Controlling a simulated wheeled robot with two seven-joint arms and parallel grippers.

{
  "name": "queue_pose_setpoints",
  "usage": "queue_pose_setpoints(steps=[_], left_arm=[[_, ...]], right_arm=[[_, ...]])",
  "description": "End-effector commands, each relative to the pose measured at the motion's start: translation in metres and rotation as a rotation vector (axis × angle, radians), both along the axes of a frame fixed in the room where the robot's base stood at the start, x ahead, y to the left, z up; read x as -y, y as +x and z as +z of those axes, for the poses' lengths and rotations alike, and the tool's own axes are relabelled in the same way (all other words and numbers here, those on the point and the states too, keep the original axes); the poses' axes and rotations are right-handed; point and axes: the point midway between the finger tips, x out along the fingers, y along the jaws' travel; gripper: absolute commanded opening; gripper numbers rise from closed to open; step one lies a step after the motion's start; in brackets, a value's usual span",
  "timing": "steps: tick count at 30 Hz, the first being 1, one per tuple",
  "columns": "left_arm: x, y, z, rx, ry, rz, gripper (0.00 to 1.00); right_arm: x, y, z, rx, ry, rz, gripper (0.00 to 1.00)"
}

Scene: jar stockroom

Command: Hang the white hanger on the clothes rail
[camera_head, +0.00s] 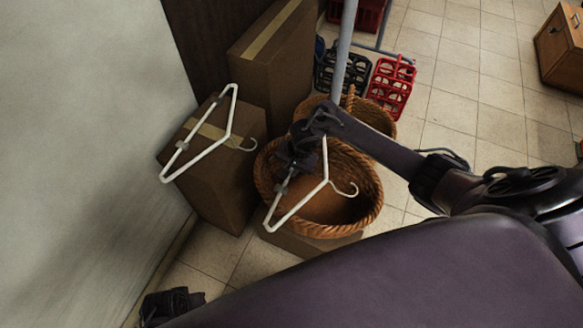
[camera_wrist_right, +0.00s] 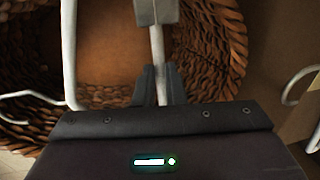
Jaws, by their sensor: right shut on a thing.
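My right gripper (camera_head: 291,172) is shut on one bar of a white hanger (camera_head: 326,160), holding it above a wicker basket. The wrist view shows the fingers (camera_wrist_right: 156,86) closed on the hanger's bar (camera_wrist_right: 158,50); its hook (camera_wrist_right: 30,96) is at the left. A second white hanger (camera_head: 213,148) is at the left, in front of a cardboard box; what supports it is unclear. A grey pole (camera_head: 346,45), possibly part of the clothes rail, rises behind my right arm, which hides its lower end. A dark part at the lower left seems to be my left gripper (camera_head: 172,305); its fingers are unclear.
Wicker baskets (camera_head: 372,200) stand below the held hanger. Cardboard boxes (camera_head: 275,55) stand by the wall. Red (camera_head: 390,88) and black (camera_head: 326,72) bottle crates are behind. A wooden cabinet (camera_head: 562,48) is at the far right. Tiled floor (camera_head: 480,90) is clear between.

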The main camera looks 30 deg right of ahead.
Motion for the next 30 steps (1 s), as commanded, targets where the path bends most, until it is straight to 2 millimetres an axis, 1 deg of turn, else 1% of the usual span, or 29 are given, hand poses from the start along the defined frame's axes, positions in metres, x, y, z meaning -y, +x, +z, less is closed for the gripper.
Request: queue_pose_setpoints(steps=[11, 12, 16, 28, 29, 30], left_arm=[[-0.0003, 0.0, -0.002, 0.001, 0.0, 0.001, 0.36], [-0.0003, 0.0, -0.0019, 0.001, 0.0, 0.001, 0.36], [-0.0003, -0.0001, -0.0019, 0.0, 0.0, 0.001, 0.36], [-0.0003, -0.0005, -0.0031, -0.004, 0.001, 0.0, 0.36], [-0.0001, -0.0002, -0.0027, -0.005, 0.001, 0.0, 0.36], [0.0009, 0.0009, 0.0024, -0.002, 0.0, -0.001, 0.36]], right_arm=[[-0.0003, -0.0001, -0.0018, 0.0, 0.0, 0.0, 0.0], [-0.0003, 0.0, -0.0015, 0.001, 0.001, 0.0, 0.15], [-0.0003, 0.0, -0.0014, 0.0, 0.0, 0.0, 0.32], [0.0, 0.0002, -0.0022, 0.0, 0.0, 0.0, 0.32], [0.0001, 0.0002, -0.0025, 0.001, 0.001, 0.0, 0.32], [0.0001, 0.0002, -0.003, 0.001, 0.001, 0.0, 0.32]])
